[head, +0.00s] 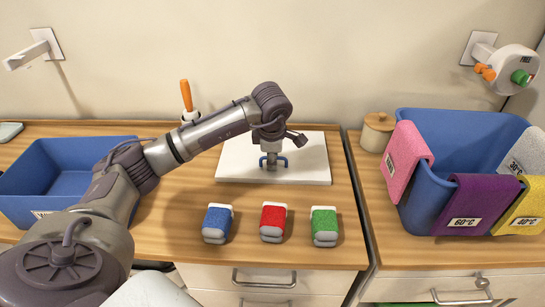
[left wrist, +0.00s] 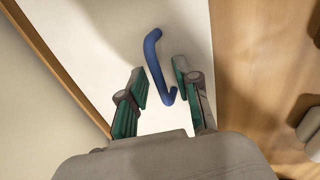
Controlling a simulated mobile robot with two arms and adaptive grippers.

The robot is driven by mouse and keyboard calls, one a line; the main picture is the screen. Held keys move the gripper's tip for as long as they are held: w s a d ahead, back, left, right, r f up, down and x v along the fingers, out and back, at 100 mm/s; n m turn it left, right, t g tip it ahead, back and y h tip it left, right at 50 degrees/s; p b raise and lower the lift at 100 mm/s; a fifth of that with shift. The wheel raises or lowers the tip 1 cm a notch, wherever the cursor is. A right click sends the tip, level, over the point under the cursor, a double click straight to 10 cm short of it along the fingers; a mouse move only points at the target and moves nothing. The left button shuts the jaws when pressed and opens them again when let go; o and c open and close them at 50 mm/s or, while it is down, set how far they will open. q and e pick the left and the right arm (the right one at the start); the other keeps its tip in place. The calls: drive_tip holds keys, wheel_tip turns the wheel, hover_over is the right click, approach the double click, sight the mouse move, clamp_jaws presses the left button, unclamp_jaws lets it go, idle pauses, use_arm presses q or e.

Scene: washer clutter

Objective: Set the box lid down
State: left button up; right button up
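The white box lid (head: 235,165) lies flat on the wooden counter at the back middle of the head view. It also fills the middle of the left wrist view (left wrist: 100,40). Its blue handle (left wrist: 155,65) stands up from it. My left gripper (left wrist: 160,88) points down over the lid, its fingers on either side of the handle. Gaps show between the fingers and the handle, so it is open around it. In the head view the left gripper (head: 272,162) partly hides the handle. My right gripper is not in view.
Blue, red and green bundles (head: 217,222) (head: 273,221) (head: 324,225) lie in front of the lid. A blue bin (head: 70,152) stands at left. A blue tub (head: 450,140) with coloured cloths stands right, beside a wooden jar (head: 376,133). An orange-handled tool (head: 186,95) stands behind.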

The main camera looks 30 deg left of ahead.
use_arm(q)
drive_tip(key=b+v, duration=0.1)
drive_tip(key=v, duration=1.1)
idle(0.5)
